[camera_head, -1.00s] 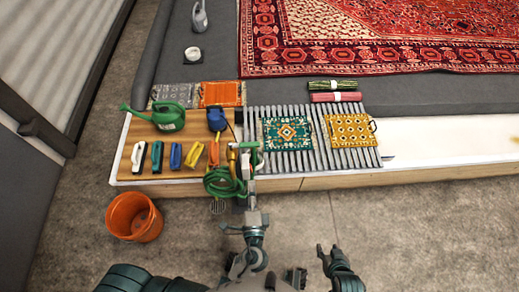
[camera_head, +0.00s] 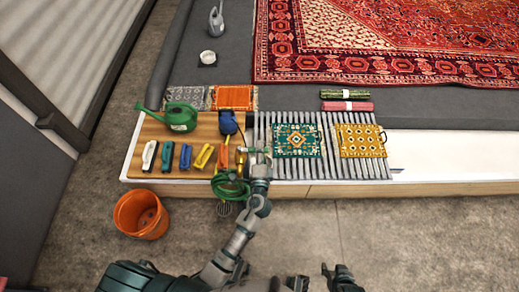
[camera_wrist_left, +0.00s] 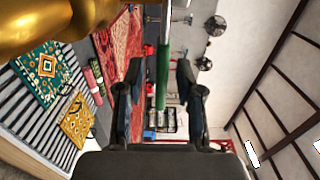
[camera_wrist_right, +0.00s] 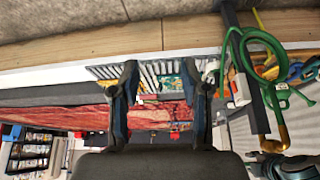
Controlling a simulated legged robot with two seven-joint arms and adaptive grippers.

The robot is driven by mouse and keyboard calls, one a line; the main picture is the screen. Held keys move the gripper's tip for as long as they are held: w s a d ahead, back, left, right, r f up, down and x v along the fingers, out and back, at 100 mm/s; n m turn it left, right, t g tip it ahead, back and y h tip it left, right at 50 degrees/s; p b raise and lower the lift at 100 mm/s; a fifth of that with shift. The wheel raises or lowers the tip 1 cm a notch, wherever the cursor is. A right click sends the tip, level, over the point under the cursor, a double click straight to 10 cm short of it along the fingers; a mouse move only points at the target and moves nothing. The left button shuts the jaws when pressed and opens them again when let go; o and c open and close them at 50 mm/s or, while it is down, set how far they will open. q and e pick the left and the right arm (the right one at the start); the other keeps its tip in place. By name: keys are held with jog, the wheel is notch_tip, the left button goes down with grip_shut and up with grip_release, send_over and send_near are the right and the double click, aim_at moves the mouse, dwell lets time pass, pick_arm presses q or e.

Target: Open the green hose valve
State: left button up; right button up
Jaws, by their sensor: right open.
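The green valve lever (camera_head: 251,149) is at the front edge of the washpit, beside the coiled green hose (camera_head: 230,186). My left gripper (camera_head: 260,158) is at the lever. In the left wrist view, the lever (camera_wrist_left: 163,75) stands between my left gripper's (camera_wrist_left: 159,80) two spread fingers, with a gap on each side. A brass body (camera_wrist_left: 45,22) fills the upper left corner there. My right gripper (camera_head: 333,270) is low in the head view, away from the valve. In the right wrist view, it (camera_wrist_right: 164,88) is open and empty, and the hose (camera_wrist_right: 252,48) hangs at the right.
Several brushes (camera_head: 185,156) and a green watering can (camera_head: 181,117) stand on the wooden board left of the valve. An orange bucket (camera_head: 141,214) is on the floor. A teal rug (camera_head: 297,141) and a yellow rug (camera_head: 361,141) lie on the slatted rack at right.

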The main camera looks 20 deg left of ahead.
pick_arm(q)
jog(key=shift+w+a, duration=0.1)
jog(key=shift+a, duration=0.05)
jog(key=shift+a, duration=0.1)
grip_shut()
jog(key=shift+f, duration=0.1)
